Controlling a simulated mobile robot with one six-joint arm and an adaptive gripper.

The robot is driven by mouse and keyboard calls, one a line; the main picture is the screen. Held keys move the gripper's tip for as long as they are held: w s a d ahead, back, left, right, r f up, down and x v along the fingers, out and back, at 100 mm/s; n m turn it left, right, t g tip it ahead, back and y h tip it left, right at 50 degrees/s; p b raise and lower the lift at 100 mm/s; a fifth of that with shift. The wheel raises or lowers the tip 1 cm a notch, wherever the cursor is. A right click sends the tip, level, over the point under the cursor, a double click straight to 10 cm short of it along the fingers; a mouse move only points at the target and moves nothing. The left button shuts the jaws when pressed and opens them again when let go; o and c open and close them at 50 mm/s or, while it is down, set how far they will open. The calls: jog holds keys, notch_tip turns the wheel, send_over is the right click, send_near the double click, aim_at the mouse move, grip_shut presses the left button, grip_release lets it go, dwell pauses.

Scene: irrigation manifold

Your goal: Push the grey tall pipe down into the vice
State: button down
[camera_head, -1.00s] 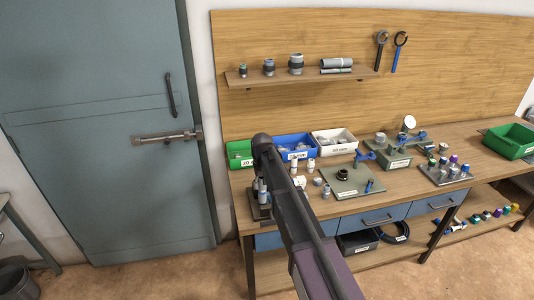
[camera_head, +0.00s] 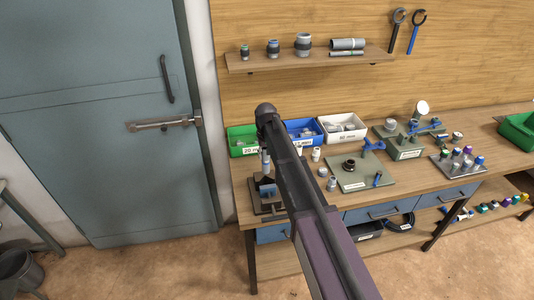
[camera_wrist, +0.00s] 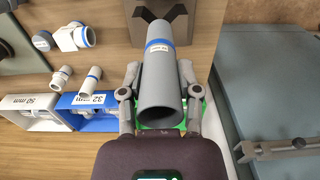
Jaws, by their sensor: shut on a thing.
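The grey pipe (camera_wrist: 160,85) with a blue ring and a small white label fills the middle of the wrist view, its open end towards the camera. My gripper (camera_wrist: 159,72) is shut on it, one finger on each side. In the head view the pipe (camera_head: 264,162) shows as a short upright piece, partly behind my arm. The vice (camera_wrist: 182,15) is partly hidden behind the pipe in the wrist view. Whether the pipe's lower end touches it is hidden.
Green (camera_head: 242,148), blue (camera_head: 290,127) and white (camera_head: 342,118) bins stand behind the vice. Small fittings (camera_head: 324,172) and a plate (camera_head: 345,180) with a dark round fitting lie to its right. A bolted door (camera_head: 90,110) is at the left.

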aim_at(266, 170)
jog(key=shift+f, duration=0.2)
jog(key=shift+f+b, duration=1.6)
jog(key=shift+b, duration=0.2)
jog(key=shift+f+b, duration=2.3)
dwell(3.7)
